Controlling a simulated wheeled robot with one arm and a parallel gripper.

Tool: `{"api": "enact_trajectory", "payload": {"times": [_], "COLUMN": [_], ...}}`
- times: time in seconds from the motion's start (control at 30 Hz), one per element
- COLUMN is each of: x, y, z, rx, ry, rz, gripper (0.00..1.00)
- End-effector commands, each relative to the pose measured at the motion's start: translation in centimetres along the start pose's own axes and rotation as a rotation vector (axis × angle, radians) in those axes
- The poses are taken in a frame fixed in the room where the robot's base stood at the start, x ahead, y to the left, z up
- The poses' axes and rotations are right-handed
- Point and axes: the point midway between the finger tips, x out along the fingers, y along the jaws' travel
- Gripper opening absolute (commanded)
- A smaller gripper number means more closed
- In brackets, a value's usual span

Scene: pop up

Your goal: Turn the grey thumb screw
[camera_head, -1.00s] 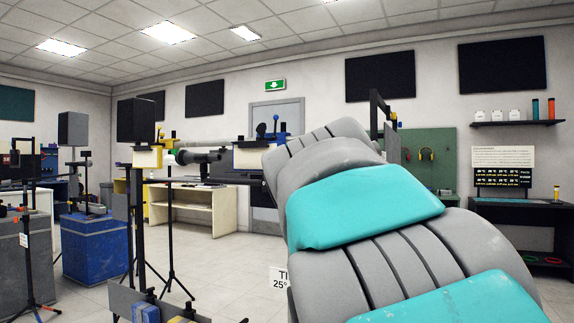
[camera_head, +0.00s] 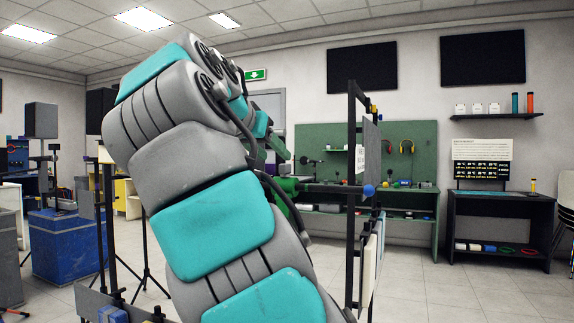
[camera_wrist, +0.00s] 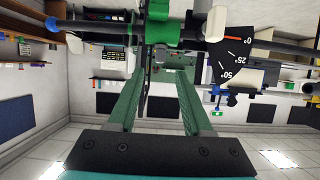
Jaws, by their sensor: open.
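In the wrist view my gripper (camera_wrist: 160,76) is open, its two green fingers apart with nothing held between them. Beyond the fingertips is a dark horizontal bar with a green clamp (camera_wrist: 176,25). To the right is a black angle scale (camera_wrist: 231,62) marked 0°, 25° and 50°, with a blue-tipped pointer below it. In the head view my arm covers the middle left. Beside my wrist a rod with a green part (camera_head: 286,186) runs right to a blue ball (camera_head: 369,190).
A black upright frame (camera_head: 352,240) stands just right of my arm. A green-backed workbench (camera_head: 320,145) and a dark shelf table (camera_head: 500,203) stand behind. A blue crate (camera_head: 66,250) is at left. Open tiled floor lies at lower right.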

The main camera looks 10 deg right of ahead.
Motion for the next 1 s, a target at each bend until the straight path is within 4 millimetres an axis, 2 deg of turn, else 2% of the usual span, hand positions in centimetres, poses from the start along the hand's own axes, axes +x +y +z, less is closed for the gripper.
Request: {"api": "enact_trajectory", "payload": {"times": [0.27,0.4,0.6,0.97,1.0], "x": [2.6,5.1,7.1,7.6,7.7], "y": [0.2,0.0,0.0,0.0,0.0], "z": [0.0,0.2,0.1,0.0,0.0], "rx": [0.002,0.001,0.001,0.000,0.000], "ry": [-0.001,-0.003,-0.001,-0.001,-0.001], "rz": [0.005,0.000,0.000,0.000,0.000], "gripper": [0.50,0.50,0.50,0.50,0.48]}}
